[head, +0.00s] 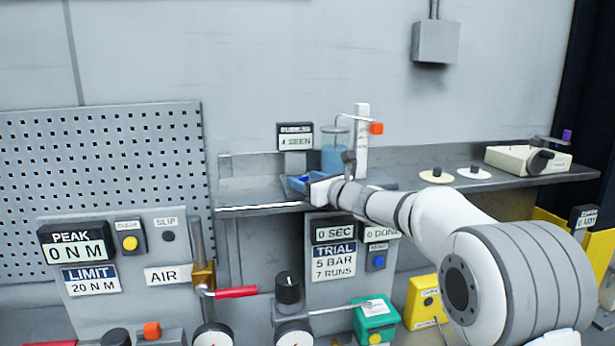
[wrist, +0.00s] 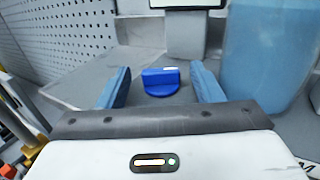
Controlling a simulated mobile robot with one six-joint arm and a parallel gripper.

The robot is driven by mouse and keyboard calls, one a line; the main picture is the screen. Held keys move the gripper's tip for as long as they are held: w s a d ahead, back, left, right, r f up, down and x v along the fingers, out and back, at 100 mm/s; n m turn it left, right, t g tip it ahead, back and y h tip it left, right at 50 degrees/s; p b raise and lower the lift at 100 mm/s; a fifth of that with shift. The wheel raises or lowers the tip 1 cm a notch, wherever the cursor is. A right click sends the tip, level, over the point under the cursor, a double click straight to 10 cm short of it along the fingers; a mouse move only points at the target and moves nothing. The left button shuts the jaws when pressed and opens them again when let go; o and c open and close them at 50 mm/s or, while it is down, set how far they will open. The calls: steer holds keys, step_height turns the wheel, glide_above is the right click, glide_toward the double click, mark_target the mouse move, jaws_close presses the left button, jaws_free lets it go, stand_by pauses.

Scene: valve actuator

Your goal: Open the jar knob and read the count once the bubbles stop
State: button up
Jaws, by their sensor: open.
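A blue knob (wrist: 160,82) with a raised grip bar and a white mark stands on the grey bench in the wrist view. My gripper (wrist: 161,78) is open, with one blue finger on each side of the knob and a gap on both sides. In the head view my gripper (head: 299,183) is at the bench shelf and hides the knob. The jar (head: 334,158) of blue liquid stands just behind; it fills the right of the wrist view (wrist: 268,55). I cannot make out bubbles in it. A counter (head: 295,136) marked SEEN stands left of the jar; its digit is unclear.
A white post (head: 362,140) with an orange-tipped lever (head: 376,128) stands beside the jar. A trial panel (head: 334,262) is below the shelf, with a red-handled air valve (head: 236,292) to its left. The shelf left of my gripper is clear.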

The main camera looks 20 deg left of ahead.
steer(key=shift+c, duration=0.2)
steer(key=c, duration=1)
steer(key=shift+o, duration=0.2)
steer(key=b, duration=0.3)
steer(key=shift+a+f+m+t, duration=0.1)
steer(key=shift+f+m+t, duration=0.2)
steer(key=shift+t, duration=0.1)
steer(key=b, duration=0.2)
steer(key=m+t+h+b, duration=0.1)
steer(key=shift+s+a+t+h+b, duration=0.1)
steer(key=shift+s+t+h+b, duration=0.05)
steer(key=shift+t+h+b, duration=0.2)
steer(key=m+t+h+b, duration=0.1)
steer(key=b, duration=0.2)
steer(key=m+t+h+b, duration=0.1)
steer(key=b, duration=0.2)
steer(key=shift+s+a, duration=0.15)
steer(key=shift+s, duration=0.05)
steer(key=shift+r+m+t+h+b, duration=0.2)
steer(key=shift+m+t+h+b, duration=0.2)
steer(key=shift+b, duration=0.4)
steer(key=shift+r, duration=0.15)
